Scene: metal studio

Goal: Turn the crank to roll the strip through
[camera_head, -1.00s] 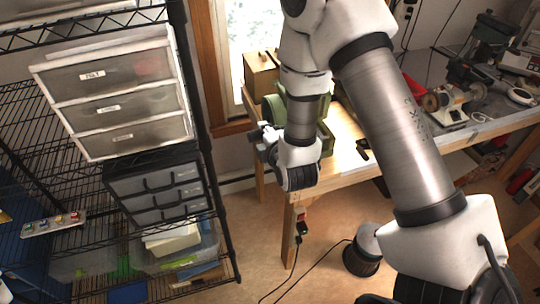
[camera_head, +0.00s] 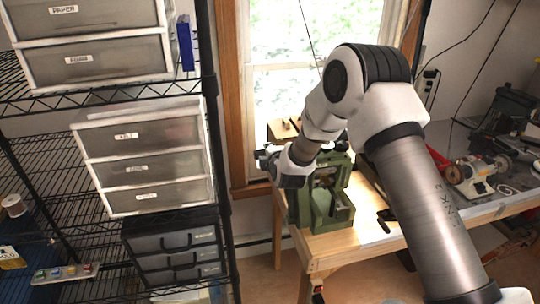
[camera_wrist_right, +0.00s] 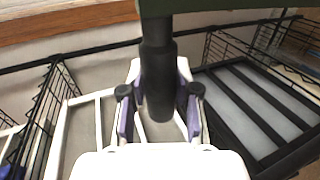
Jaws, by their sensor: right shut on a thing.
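The green rolling mill (camera_head: 338,208) stands on the wooden bench by the window, partly behind my right arm. My right gripper (camera_head: 266,160) is at its left side, near the upper part of the frame. In the right wrist view my right gripper (camera_wrist_right: 160,100) is shut on the dark crank handle (camera_wrist_right: 157,62), which lies between its purple pads. A dark green part of the mill (camera_wrist_right: 215,7) crosses the top of that view. The strip cannot be made out. My left gripper is not in view.
Wire shelving with white drawers (camera_head: 150,168) and dark drawers (camera_head: 175,250) stands left of the bench (camera_head: 345,245). A wooden block (camera_head: 283,130) sits behind the mill. A small bench grinder (camera_head: 478,178) stands to the right.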

